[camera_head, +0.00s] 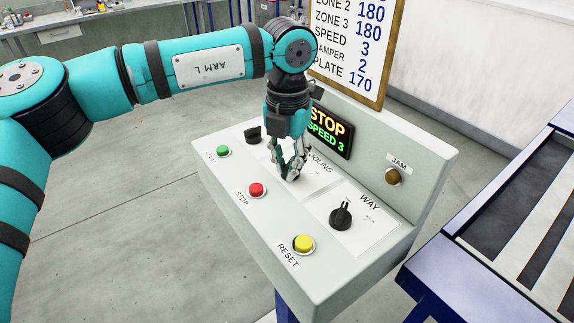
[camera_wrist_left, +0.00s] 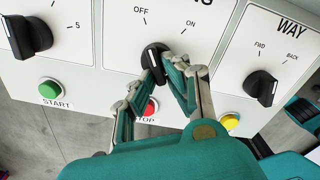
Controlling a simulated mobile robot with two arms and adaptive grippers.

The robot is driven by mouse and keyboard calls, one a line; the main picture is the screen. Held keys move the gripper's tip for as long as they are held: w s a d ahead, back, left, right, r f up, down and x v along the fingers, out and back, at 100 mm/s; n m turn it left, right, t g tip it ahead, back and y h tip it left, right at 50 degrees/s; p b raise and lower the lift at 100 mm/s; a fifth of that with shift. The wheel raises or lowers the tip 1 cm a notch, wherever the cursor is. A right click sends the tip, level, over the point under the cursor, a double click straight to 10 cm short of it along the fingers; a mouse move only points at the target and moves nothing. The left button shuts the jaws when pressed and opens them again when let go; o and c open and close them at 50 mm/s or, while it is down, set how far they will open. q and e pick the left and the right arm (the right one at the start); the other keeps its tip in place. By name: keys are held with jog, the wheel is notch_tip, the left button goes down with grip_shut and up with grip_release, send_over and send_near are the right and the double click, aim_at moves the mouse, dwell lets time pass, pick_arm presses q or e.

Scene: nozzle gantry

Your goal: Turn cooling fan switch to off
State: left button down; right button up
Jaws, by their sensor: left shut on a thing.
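The cooling fan switch is a black rotary knob (camera_wrist_left: 154,57) on a white plate, with OFF printed at its upper left and ON at its upper right in the left wrist view. My left gripper (camera_wrist_left: 163,72) is shut on this knob, with one finger on each side. In the head view my left gripper (camera_head: 290,174) points down onto the COOLING plate (camera_head: 318,177) and hides the knob. The fingers cover part of the knob, and I cannot tell surely which way its pointer is set. My right gripper is not in view.
The sloped console also bears a green START button (camera_head: 223,151), red STOP button (camera_head: 257,189), yellow RESET button (camera_head: 304,244), black WAY knob (camera_head: 340,216) and another black knob (camera_head: 253,134). A lit display (camera_head: 329,131) reads STOP, SPEED 3. A blue-framed conveyor (camera_head: 500,230) stands right.

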aim_at(288, 166)
pick_arm(q)
jog(key=shift+w, duration=0.1)
dwell(0.3)
jog(key=c, duration=1.4)
grip_release()
notch_tip(288, 166, up, 12)
jog(key=shift+r, duration=0.1)
